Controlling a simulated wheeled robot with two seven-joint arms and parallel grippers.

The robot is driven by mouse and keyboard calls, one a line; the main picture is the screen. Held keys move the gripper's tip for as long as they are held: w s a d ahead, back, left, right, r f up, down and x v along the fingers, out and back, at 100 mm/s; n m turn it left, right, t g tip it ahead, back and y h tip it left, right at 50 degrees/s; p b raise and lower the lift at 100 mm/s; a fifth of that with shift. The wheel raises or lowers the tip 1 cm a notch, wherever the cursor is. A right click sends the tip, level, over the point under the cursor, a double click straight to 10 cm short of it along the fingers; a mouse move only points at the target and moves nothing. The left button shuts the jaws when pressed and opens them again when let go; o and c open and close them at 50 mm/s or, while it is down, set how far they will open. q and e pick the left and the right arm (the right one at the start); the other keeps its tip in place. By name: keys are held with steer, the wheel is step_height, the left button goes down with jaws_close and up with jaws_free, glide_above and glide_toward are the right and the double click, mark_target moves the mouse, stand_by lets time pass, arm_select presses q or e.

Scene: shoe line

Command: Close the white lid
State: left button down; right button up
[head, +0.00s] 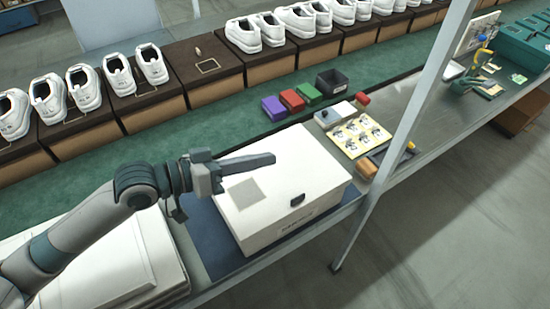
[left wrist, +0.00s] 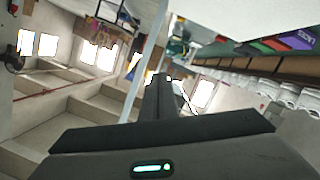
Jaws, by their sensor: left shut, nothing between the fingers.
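The white box (head: 275,236) stands on a dark blue mat (head: 212,240) on the bench in the head view. Its white lid (head: 312,163) lies flat over the top, with no gap that I can make out. The lid has a grey square and a dark clasp (head: 297,199) at its front edge. My left gripper (head: 270,159) is shut and empty, pointing right over the back left part of the lid. I cannot tell whether it touches the lid. Its shut fingers (left wrist: 165,84) also show in the left wrist view. My right gripper is not in view.
Flat white boxes (head: 117,262) lie left of the mat. Purple, red and green boxes (head: 309,93) and a dark bin (head: 332,82) stand behind. A metal post (head: 414,92) rises right of the box. White shoes (head: 150,64) line the back on brown boxes.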

arm_select(q)
steer(key=shift+s+b+v, duration=0.25)
steer(key=shift+b+v, duration=0.3)
steer(key=shift+v, duration=1.5)
steer(key=shift+d, duration=0.15)
steer(key=shift+s, duration=0.1)
